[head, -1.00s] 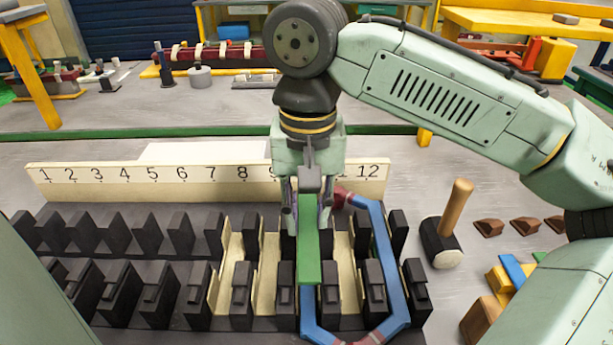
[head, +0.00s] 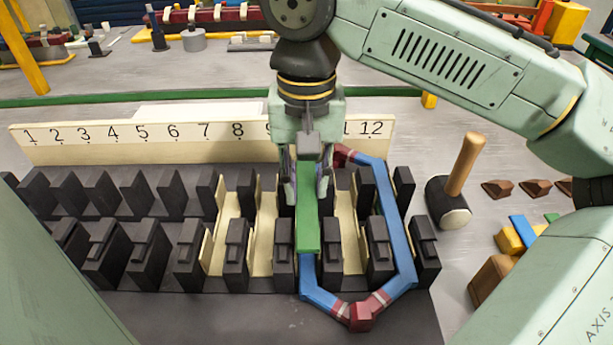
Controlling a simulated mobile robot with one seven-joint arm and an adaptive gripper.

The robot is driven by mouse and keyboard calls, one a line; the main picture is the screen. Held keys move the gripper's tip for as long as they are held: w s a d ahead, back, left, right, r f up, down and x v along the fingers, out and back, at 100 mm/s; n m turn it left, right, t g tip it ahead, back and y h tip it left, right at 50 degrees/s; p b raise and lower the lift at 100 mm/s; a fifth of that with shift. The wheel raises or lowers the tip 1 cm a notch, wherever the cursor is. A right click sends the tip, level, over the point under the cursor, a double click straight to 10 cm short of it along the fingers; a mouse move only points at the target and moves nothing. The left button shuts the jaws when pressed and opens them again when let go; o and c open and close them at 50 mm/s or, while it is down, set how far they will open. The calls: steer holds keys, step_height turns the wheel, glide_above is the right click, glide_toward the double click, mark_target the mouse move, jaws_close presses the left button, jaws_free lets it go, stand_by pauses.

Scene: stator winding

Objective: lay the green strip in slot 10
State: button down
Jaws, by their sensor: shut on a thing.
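The green strip (head: 307,222) is held in my gripper (head: 307,188), which points down over the stator. The strip runs lengthwise along slot 10, between the front teeth on either side. It lies over the left leg of the blue coil (head: 318,296), and I cannot tell how deep it sits or whether it touches the coil. The coil's right leg is in slot 12. The number board (head: 100,146) stands behind the slots. My gripper hides its 10 and the rear of slot 10.
Black teeth (head: 148,255) stand in two rows around the strip. Cream liners (head: 262,250) show in slots 8, 9 and 11. A mallet (head: 455,190) stands to the right, near brown wedges (head: 497,188) and coloured blocks (head: 522,230).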

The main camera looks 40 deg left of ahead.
mark_target(307, 192)
steer(key=shift+f+b, duration=0.3)
steer(key=shift+f, duration=0.2)
stand_by(0.4)
steer(key=shift+f+b, duration=1)
steer(key=shift+f, duration=0.85)
steer(key=shift+f, duration=0.75)
stand_by(0.3)
steer(key=c, duration=1.2)
jaws_free()
steer(key=shift+c, duration=0.2)
steer(key=shift+r, duration=0.3)
steer(key=shift+r+p, duration=0.35)
steer(key=shift+p, duration=0.15)
steer(key=shift+r, duration=0.15)
